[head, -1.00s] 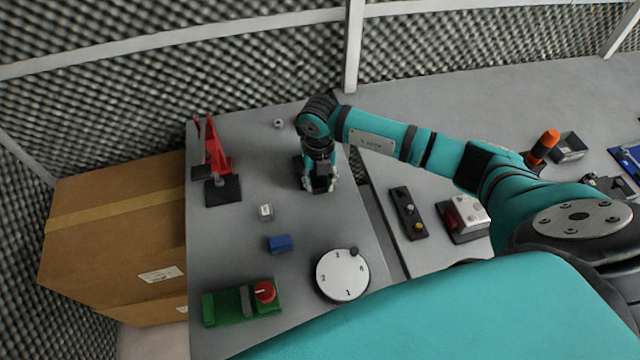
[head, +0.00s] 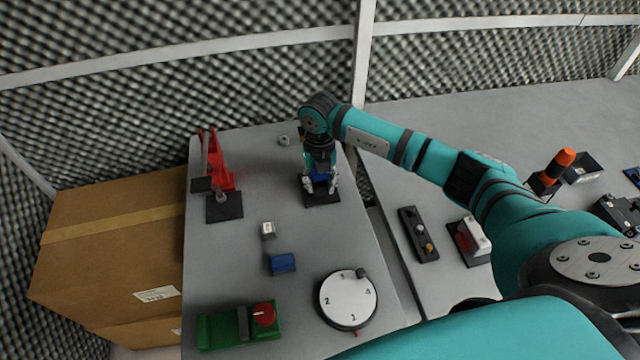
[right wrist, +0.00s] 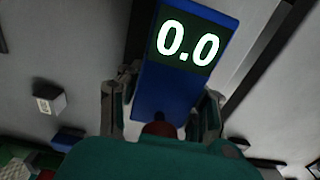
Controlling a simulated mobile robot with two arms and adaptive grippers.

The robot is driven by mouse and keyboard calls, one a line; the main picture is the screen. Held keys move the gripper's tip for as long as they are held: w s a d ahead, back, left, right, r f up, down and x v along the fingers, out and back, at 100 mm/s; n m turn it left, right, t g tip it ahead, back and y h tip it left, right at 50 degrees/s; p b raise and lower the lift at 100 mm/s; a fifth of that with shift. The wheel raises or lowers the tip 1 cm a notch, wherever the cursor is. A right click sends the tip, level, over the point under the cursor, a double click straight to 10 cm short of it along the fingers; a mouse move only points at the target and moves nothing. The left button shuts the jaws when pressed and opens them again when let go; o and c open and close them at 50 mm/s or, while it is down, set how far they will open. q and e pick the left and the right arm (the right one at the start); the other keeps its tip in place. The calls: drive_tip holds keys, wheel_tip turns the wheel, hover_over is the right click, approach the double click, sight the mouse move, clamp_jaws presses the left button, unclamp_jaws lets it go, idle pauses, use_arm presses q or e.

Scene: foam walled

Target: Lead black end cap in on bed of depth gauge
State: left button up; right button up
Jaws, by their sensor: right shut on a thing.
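The depth gauge (right wrist: 165,85) is blue with a lit display reading 0.0 in the right wrist view. In the head view its dark bed (head: 322,199) lies on the table under my right gripper (head: 320,186). In the right wrist view my right gripper (right wrist: 162,118) has one finger on each side of the gauge's blue body. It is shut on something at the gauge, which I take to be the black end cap. The cap is hidden by the fingers and gauge, so its seating cannot be judged. My left gripper is not in view.
A red clamp-like fixture (head: 220,165) stands at the back left. A small white block (head: 268,229), a blue block (head: 282,263), a white dial (head: 347,298) and a green device (head: 240,325) lie nearer. A cardboard box (head: 110,260) stands left of the table.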

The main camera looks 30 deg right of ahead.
drive_tip(key=o, duration=1.1)
wheel_tip(320, 180, up, 12)
